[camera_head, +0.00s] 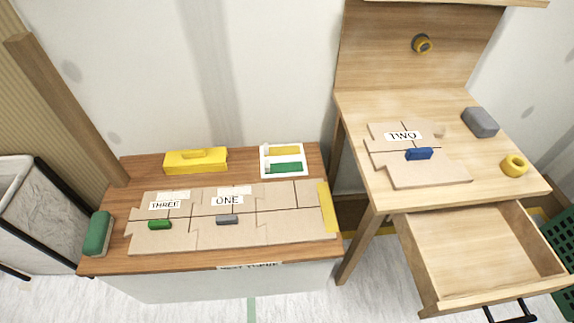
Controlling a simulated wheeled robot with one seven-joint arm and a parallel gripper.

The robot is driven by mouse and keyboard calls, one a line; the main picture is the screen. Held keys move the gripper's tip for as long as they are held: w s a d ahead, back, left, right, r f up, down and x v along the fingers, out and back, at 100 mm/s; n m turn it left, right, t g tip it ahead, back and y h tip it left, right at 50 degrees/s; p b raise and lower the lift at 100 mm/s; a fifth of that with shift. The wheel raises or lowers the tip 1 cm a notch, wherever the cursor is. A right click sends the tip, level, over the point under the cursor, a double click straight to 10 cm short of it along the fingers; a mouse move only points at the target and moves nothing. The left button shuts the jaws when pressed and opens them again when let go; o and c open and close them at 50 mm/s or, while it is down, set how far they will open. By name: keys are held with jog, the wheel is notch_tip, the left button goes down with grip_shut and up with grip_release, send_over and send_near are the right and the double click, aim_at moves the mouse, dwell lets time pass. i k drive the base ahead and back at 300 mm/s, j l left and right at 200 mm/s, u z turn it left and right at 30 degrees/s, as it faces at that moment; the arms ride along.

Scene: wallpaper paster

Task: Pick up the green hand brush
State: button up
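A dark green rounded block with a paler lower edge (97,233) sits at the left end of the low wooden table (180,262). Its shape is like a hand brush, but bristles cannot be made out. A smaller green handle-like piece (160,225) lies on the panel labelled THREE. Another flat green piece (285,168) lies in the white tray at the back of the low table. I cannot tell for certain which green thing is the hand brush. My gripper is not in view.
The low table also holds joined beige panels (278,224), a yellow box (195,160) and the white tray (264,161). A taller desk (358,112) stands right, its drawer (480,250) pulled out. A bin (45,205) stands left, beside a wooden post (70,110).

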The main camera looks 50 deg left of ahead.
aim_at(96, 244)
jog(key=u, duration=3)
